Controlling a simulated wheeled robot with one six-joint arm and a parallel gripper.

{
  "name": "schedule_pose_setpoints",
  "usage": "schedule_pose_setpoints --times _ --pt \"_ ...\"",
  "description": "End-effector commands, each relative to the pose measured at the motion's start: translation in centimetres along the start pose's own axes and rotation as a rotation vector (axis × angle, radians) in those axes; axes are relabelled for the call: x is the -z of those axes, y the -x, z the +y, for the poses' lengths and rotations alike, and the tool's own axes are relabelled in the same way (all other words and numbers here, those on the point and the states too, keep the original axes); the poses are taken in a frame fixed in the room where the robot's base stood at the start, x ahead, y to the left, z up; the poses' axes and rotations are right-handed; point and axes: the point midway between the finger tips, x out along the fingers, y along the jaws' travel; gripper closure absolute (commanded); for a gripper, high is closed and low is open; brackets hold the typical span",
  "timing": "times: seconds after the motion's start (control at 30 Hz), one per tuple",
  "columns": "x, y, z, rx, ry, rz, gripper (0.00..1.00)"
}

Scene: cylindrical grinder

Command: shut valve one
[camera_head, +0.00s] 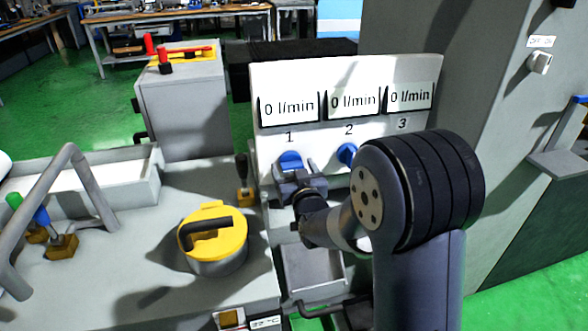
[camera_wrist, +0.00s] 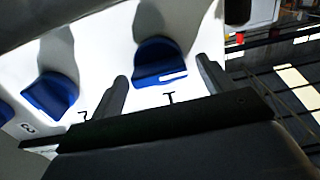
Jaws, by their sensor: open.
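Valve one is a blue knob (camera_head: 290,161) below the number 1 on a white panel (camera_head: 275,78). My gripper (camera_head: 299,180) is at the panel, just in front of this knob, and partly covers it. In the wrist view the same knob (camera_wrist: 157,60) shows between the two fingers of my open gripper (camera_wrist: 162,68). I see gaps on both sides; I cannot tell how near the fingertips are to the panel. The display above number 1 (camera_head: 289,107) reads 0 l/min.
Blue valve two (camera_head: 347,153) is close to the right of my gripper; it also shows in the wrist view (camera_wrist: 51,93). Valve three is hidden behind my arm in the head view. A yellow-lidded pot (camera_head: 214,236) and a small lever (camera_head: 243,180) stand on the left.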

Motion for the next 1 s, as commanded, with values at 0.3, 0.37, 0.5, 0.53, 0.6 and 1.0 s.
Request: schedule_pose_setpoints --times 0.3,0.37,0.5,0.53,0.6,1.0 --pt "0.00 0.04 0.00 0.000 0.000 0.000 0.41" --pt "0.00 0.04 0.00 0.000 0.000 0.000 0.46" --pt "0.00 0.05 0.00 0.000 0.000 0.000 0.58" --pt "0.00 0.05 0.00 0.000 0.000 0.000 0.60" --pt "0.00 0.05 0.00 0.000 0.000 0.000 0.66" --pt "-0.29 0.04 0.02 0.000 -0.063 0.002 0.69"
